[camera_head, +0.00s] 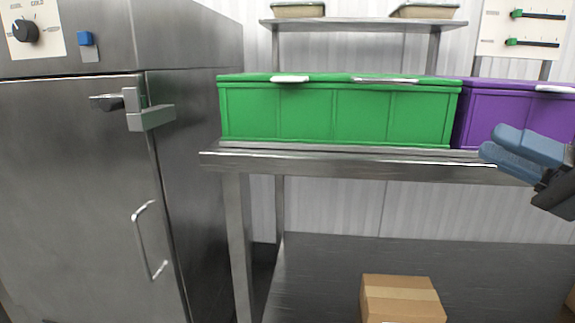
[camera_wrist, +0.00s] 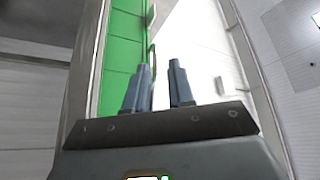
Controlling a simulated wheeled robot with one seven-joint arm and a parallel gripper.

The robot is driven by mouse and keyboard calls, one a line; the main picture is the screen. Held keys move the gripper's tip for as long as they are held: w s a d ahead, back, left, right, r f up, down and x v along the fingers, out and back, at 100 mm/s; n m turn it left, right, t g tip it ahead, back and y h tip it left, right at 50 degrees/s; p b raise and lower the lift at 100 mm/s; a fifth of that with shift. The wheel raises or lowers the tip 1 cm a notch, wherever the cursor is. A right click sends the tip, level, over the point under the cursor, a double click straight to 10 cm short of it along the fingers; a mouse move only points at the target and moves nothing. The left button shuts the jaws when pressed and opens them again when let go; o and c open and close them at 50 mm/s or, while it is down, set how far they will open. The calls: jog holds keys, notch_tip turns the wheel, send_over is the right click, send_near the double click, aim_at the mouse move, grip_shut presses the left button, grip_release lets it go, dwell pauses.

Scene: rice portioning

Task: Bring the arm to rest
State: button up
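My gripper (camera_head: 490,142) shows at the right edge of the head view, with blue fingers pointing left. It is in front of the shelf edge and the purple container, apart from both as far as I can see. In the wrist view the two fingertips of my gripper (camera_wrist: 161,66) stand apart with a gap between them. I see nothing held in them. Most of my arm is out of the head view.
A steel cabinet (camera_head: 75,190) with handles stands at left. A green container (camera_head: 340,112) and a purple container (camera_head: 520,110) stand on a steel table (camera_head: 330,163). A cardboard box (camera_head: 400,298) lies below. Wall sliders (camera_head: 530,28) are at upper right.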

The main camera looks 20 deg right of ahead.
jog(key=a+f+m+t+h, duration=0.1)
jog(key=a+f+m+h, duration=0.2)
jog(key=f, duration=0.4)
jog(key=a+f+m+h, duration=0.15)
jog(key=f+h, duration=0.25)
jog(key=f, duration=0.4)
jog(key=a+f+m+t+h, duration=0.1)
jog(key=f+m+h, duration=0.25)
jog(key=f, duration=0.35)
jog(key=s+a+f+n+g+h, duration=0.1)
jog(key=s+a+f+g+h, duration=0.1)
jog(key=s+f, duration=0.45)
jog(key=s+a+f+n+g+h, duration=0.1)
jog(key=s+a+f+n+h, duration=0.15)
jog(key=s+f, duration=0.4)
jog(key=s+a+r+n+y, duration=0.1)
jog(key=s+a+r+n, duration=0.2)
jog(key=s, duration=0.5)
jog(key=s+a+r+n, duration=0.1)
jog(key=s+r+n, duration=0.1)
jog(key=s+n, duration=0.5)
notch_tip(320, 180, up, 23)
jog(key=s+m+p, duration=0.1)
jog(key=m+p, duration=0.1)
jog(key=p, duration=2.1)
jog(key=shift+a, duration=0.15)
